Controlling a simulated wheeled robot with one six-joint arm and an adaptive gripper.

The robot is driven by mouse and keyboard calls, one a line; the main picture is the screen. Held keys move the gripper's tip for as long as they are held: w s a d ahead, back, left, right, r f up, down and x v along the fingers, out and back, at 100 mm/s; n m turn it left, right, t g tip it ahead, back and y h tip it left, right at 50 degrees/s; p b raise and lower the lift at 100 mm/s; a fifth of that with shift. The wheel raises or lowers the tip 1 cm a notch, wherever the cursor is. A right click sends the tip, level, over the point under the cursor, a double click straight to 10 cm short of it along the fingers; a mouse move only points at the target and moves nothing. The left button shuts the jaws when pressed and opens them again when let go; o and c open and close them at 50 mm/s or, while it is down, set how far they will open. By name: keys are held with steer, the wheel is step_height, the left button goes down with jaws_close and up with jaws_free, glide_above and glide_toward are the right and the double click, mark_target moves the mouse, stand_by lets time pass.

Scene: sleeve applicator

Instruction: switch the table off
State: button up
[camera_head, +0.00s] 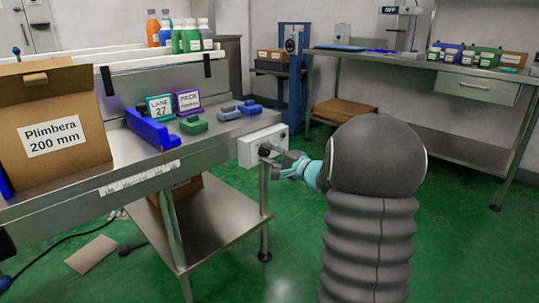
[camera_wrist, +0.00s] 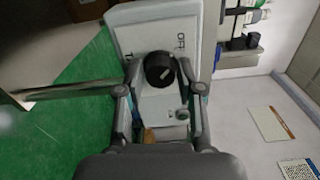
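The white switch box (camera_head: 250,152) is fixed at the right end of the steel table (camera_head: 225,215). Its black rotary knob (camera_wrist: 159,68) has a pale mark on its face. An "OFF" label (camera_wrist: 181,43) is printed beside the knob in the wrist view. A small round part (camera_wrist: 182,115) shows lower on the box. My gripper (camera_wrist: 160,70) is open, with one finger on each side of the knob. I cannot tell whether either finger touches it. In the head view my gripper (camera_head: 285,162) is at the box front, and its fingers partly hide the knob.
A cardboard box (camera_head: 50,160) labelled "Plimbera 200 mm" and several blue and green fixtures (camera_head: 193,125) are on the table. A second steel bench (camera_head: 410,72) stands at the back right. Green floor is free around my arm.

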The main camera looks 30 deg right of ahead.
steer(key=shift+o, duration=1)
steer(key=v, duration=1.2)
